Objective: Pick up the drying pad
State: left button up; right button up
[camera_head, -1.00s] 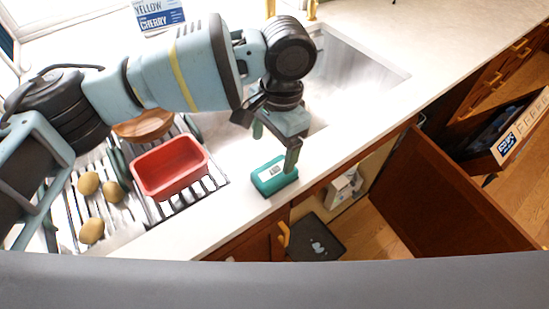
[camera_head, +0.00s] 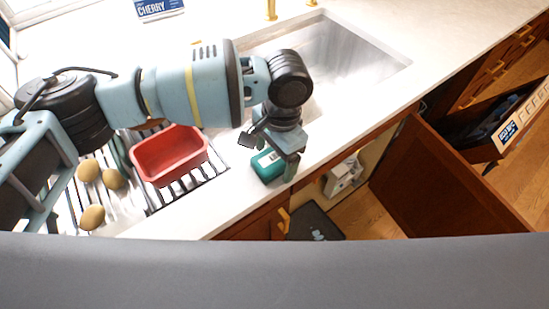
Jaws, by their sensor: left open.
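A small teal block with a white label (camera_head: 266,168) lies on the white counter near its front edge. I take it to be the drying pad, but the picture does not make this certain. My left gripper (camera_head: 274,160) is open right over the block, and its fingers partly cover it. One finger shows in front of the block's right end. I cannot tell whether the fingers touch it. My right gripper is not in view.
A red tub (camera_head: 160,170) stands on a slatted rack (camera_head: 188,184) to the left, with several potatoes (camera_head: 114,179) beside it. The sink (camera_head: 345,60) lies behind. A cabinet door (camera_head: 440,180) hangs open at the right, and a drawer (camera_head: 485,152) is open.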

aim_at(273, 157)
pick_arm(q)
jog(key=shift+f, duration=0.1)
jog(key=c, duration=1.1)
jog(key=shift+o, duration=0.2)
jog(key=shift+r, duration=0.6)
notch_tip(273, 157, up, 2)
jog(key=shift+r, duration=0.15)
jog(key=s+d+r, duration=0.1)
jog(key=s+d, duration=0.7)
jog(key=s, duration=0.5)
jog(key=shift+s+d+r+p, duration=0.25)
jog(key=shift+d+r+p, duration=0.05)
jog(key=shift+p, duration=0.1)
